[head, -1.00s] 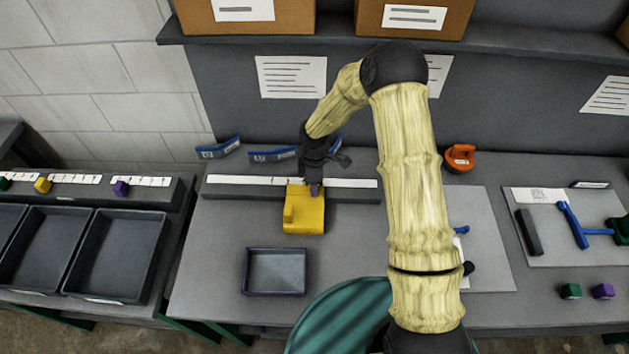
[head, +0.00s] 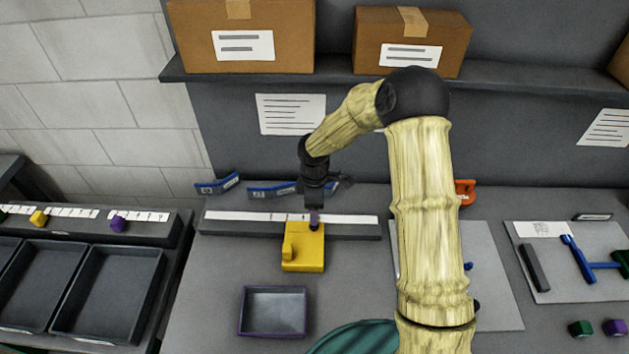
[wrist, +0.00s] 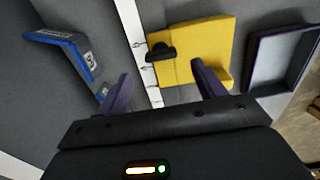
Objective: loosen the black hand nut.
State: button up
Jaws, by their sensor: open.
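The black hand nut (wrist: 160,50) shows in the wrist view as a dark knob with a short lobe at the edge of a yellow block (wrist: 195,50), by the white strip. In the head view the yellow block (head: 303,258) sits against the front of the dark rail, and my gripper hides or blends with the nut there. My gripper (wrist: 162,72) is open, its two purple fingers apart with nothing between them. The nut appears just beyond the gap between the fingertips. In the head view my gripper (head: 314,216) points down over the block's rear edge.
A dark rail with a white strip (head: 250,217) runs behind the block. Blue numbered brackets (head: 218,185) stand behind it. A purple-rimmed tray (head: 272,311) lies in front. An orange item (head: 465,190) is partly behind my arm. Bare bench lies left of the tray.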

notch_tip(320, 180, up, 11)
jog(key=b, duration=0.1)
jog(key=shift+r, duration=0.15)
dwell(0.4)
jog(key=s+d+r+m+t, duration=0.2)
jog(key=s+d+m, duration=1.3)
jog(key=s+m, duration=0.2)
jog(key=shift+s+m+t, duration=0.3)
jog(key=shift+s+m, duration=0.1)
jog(key=shift+s, duration=0.5)
jog(key=shift+w+r, duration=0.1)
jog(key=shift+d, duration=0.25)
